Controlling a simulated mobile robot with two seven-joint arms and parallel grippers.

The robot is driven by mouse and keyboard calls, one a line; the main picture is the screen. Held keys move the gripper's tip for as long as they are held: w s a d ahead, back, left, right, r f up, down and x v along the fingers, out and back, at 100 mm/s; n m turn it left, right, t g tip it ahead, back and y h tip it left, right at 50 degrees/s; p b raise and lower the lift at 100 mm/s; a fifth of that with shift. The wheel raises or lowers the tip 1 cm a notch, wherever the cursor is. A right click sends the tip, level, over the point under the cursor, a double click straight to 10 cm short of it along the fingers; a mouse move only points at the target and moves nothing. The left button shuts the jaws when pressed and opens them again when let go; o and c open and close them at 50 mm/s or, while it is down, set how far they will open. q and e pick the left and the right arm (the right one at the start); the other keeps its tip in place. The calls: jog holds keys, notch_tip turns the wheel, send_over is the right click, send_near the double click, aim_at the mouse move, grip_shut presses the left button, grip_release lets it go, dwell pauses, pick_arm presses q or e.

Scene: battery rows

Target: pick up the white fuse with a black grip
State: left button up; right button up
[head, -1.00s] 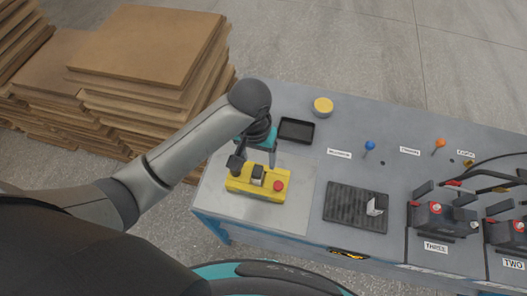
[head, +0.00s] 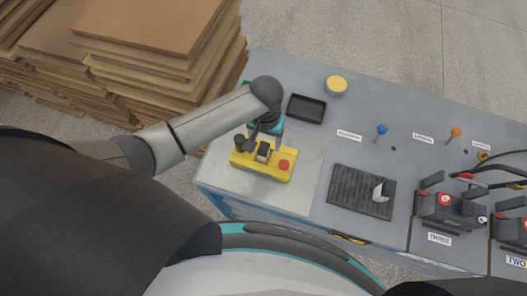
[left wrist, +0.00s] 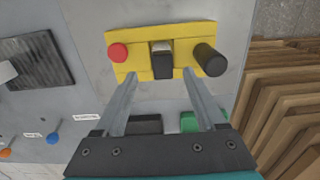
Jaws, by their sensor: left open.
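A yellow box (head: 249,161) with a red button and a black knob stands on the light plate at the left of the bench. In its middle sits a small block with a pale top part and a black part (left wrist: 162,66), which looks like the white fuse with a black grip. It also shows in the head view (head: 263,150). My left gripper (left wrist: 160,74) is open over the box, one finger on each side of the block, with nothing held. Whether the fingers touch it I cannot tell. My right gripper is not in view.
The red button (left wrist: 118,53) and black knob (left wrist: 209,60) flank the block. A black tray (head: 306,108) and a yellow round thing (head: 336,86) lie behind. A ribbed dark mat (head: 350,192) with a white bracket (head: 379,191) is to the right. Stacked boards (head: 150,70) stand at left.

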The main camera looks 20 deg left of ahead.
aim_at(263, 148)
pick_arm(q)
jog(key=f, duration=0.5)
jog(key=shift+a+b, duration=0.2)
jog(key=shift+b, duration=0.2)
jog(key=shift+r, duration=0.1)
grip_shut()
